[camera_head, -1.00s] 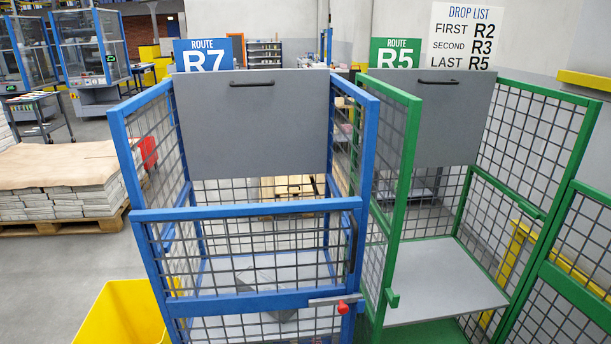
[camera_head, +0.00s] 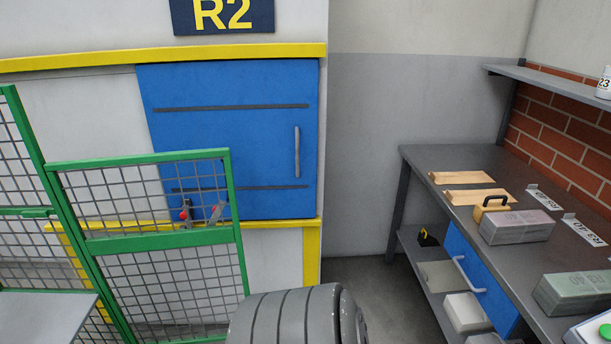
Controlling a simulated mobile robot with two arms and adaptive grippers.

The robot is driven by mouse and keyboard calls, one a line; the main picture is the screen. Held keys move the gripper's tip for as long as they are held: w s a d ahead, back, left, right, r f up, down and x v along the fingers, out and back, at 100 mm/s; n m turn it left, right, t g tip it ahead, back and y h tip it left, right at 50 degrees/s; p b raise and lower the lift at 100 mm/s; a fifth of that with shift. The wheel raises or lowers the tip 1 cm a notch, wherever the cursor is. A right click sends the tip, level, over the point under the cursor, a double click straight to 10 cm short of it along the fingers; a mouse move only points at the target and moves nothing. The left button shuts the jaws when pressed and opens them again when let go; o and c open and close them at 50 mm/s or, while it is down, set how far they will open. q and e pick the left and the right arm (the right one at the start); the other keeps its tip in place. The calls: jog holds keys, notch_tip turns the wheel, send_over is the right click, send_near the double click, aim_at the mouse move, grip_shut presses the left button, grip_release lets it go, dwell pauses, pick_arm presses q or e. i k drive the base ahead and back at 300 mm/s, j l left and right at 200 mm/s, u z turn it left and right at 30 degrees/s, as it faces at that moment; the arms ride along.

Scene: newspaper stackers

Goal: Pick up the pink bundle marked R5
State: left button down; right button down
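A pinkish-grey strapped bundle (camera_head: 520,228) lies on the dark workbench (camera_head: 425,160) at the right. Its own marking is too small to read. A white card (camera_head: 545,199) that appears to read R5 lies just behind it. A second, greenish bundle (camera_head: 575,293) lies nearer on the bench, partly cut off by the right edge. Neither gripper is in view. Only a grey ribbed part of my own arm shows at the bottom middle, left of the bench.
A green mesh gate (camera_head: 165,243) stands open before a blue R2 door (camera_head: 235,140). Grey floor (camera_head: 370,275) is free left of the bench.

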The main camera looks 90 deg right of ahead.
aim_at(498, 228)
jog(key=z, duration=4.3)
jog(key=j+z, duration=0.2)
jog(key=z, duration=0.2)
jog(key=i+j+z, duration=0.1)
jog(key=j+z, duration=0.35)
jog(key=z, duration=0.3)
jog(key=j+z, duration=0.2)
jog(key=z, duration=0.15)
